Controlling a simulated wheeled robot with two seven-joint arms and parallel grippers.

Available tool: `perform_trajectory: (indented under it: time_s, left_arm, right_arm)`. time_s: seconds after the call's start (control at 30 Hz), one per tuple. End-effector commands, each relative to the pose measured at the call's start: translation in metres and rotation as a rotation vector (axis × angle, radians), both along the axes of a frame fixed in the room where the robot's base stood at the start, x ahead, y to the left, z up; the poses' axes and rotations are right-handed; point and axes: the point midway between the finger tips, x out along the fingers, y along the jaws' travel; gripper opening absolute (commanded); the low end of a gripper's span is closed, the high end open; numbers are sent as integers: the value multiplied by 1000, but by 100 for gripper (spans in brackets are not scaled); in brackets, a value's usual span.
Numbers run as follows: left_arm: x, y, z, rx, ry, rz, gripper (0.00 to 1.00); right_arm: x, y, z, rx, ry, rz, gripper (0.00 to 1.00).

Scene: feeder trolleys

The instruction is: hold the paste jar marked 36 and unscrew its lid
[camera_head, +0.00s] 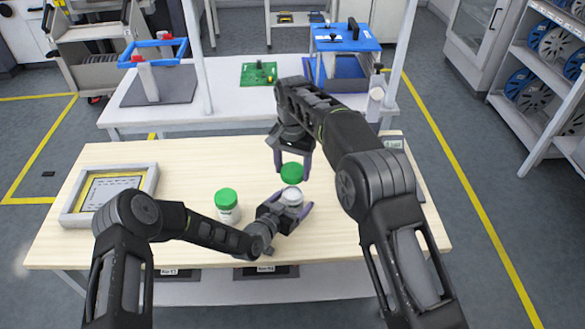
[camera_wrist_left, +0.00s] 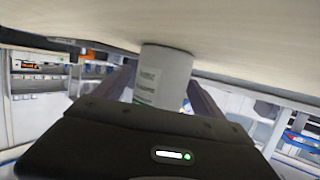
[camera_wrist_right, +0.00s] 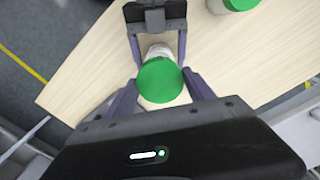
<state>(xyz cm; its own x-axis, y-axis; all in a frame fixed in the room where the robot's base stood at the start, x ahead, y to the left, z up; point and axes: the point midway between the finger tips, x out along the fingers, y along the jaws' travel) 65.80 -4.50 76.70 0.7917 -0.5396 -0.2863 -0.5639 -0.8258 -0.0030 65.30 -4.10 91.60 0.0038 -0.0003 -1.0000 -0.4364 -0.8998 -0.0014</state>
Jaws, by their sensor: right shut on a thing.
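A white jar (camera_head: 292,197) stands at the table's front right, its number not readable. My left gripper (camera_head: 289,209) has its fingers on both sides of this jar, close against it. The jar also shows between these fingers in the left wrist view (camera_wrist_left: 163,78). A round green lid (camera_head: 292,173) is above the jar, apart from it in the head view. My right gripper (camera_head: 292,163) comes from above and is shut on this lid, which hides most of the jar in the right wrist view (camera_wrist_right: 160,80). Another white jar with a green lid (camera_head: 227,207) stands to the left.
A framed tray (camera_head: 68,215) lies at the table's left end. A second table behind carries a green board (camera_head: 259,73), a blue frame stand and a blue box (camera_head: 345,38). A bottle (camera_head: 375,100) stands on its right. The wooden table's middle left is clear.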

Motion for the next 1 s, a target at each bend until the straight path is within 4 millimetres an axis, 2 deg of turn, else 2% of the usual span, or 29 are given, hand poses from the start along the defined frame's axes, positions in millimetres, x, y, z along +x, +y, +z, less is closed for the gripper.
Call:
perform_trajectory:
  time_s: [0.03, 0.43, 1.0]
  left_arm:
    - [-6, 2, -13, 9, 19, -2, 84]
    - [-12, 6, -12, 9, 23, -4, 84]
    - [-47, 32, 9, 6, 11, -1, 84]
  right_arm:
    - [0, 0, -2, 0, 0, 0, 14]
    - [0, 0, -2, 0, 0, 0, 14]
    - [0, 0, 0, 0, 0, 0, 14]
